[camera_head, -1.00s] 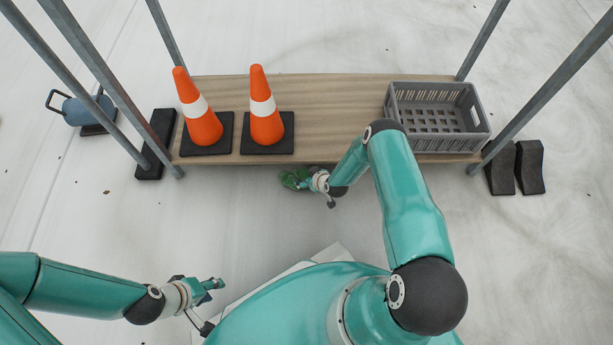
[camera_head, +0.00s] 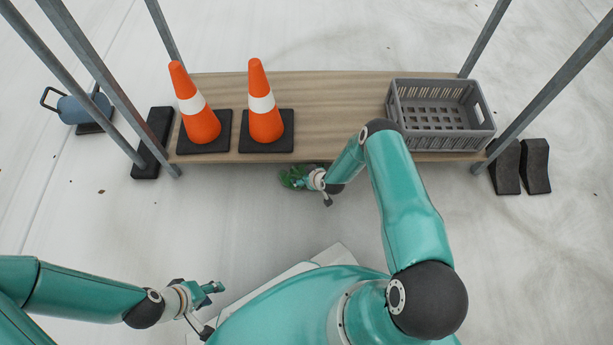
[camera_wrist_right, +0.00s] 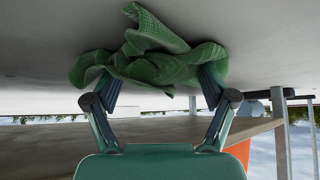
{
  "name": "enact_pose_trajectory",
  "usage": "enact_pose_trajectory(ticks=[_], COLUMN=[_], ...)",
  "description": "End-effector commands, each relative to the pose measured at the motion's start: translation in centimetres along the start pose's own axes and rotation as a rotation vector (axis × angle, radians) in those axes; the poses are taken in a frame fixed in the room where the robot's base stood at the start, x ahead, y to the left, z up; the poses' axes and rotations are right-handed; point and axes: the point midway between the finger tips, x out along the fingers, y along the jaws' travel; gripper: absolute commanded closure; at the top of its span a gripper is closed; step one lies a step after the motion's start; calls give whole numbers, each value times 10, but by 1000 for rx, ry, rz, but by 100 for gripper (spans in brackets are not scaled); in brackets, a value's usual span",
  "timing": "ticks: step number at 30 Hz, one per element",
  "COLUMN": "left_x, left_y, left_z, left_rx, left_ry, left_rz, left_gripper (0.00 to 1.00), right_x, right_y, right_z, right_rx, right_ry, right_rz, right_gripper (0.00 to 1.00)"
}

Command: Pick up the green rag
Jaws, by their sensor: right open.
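The crumpled green rag (camera_wrist_right: 155,65) lies on the pale floor, which appears at the top of the right wrist view. My right gripper (camera_wrist_right: 157,88) is open, with one finger on each side of the rag; the fingertips are at its folds and partly hidden by them. I cannot tell how firmly they touch it. In the head view, the rag (camera_head: 290,176) shows as a small green patch at the shelf's front edge, by my right gripper (camera_head: 300,179). My left gripper (camera_head: 212,292) hangs at the lower left, away from the rag; its jaw opening is unclear.
A wooden shelf (camera_head: 335,110) on metal posts stands just beyond the rag. It carries two orange cones (camera_head: 199,122) (camera_head: 265,122) and a grey crate (camera_head: 440,143). Black blocks (camera_head: 536,165) flank the posts. The floor before the shelf at left is clear.

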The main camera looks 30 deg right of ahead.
Motion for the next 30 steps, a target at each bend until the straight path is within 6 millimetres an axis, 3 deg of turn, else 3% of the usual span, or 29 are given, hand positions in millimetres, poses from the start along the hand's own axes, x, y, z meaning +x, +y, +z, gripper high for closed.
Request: enact_pose_trajectory(ticks=[7, 30], left_x=[0, 0], left_y=[0, 0], left_z=[0, 0], left_rx=[0, 0], left_ry=[0, 0], left_rz=[0, 0], left_gripper=[60, 60], right_x=[0, 0], right_y=[0, -1], right_z=[0, 0], right_rx=[0, 0], right_ry=[0, -1], right_rz=[0, -1], right_gripper=[18, 82])
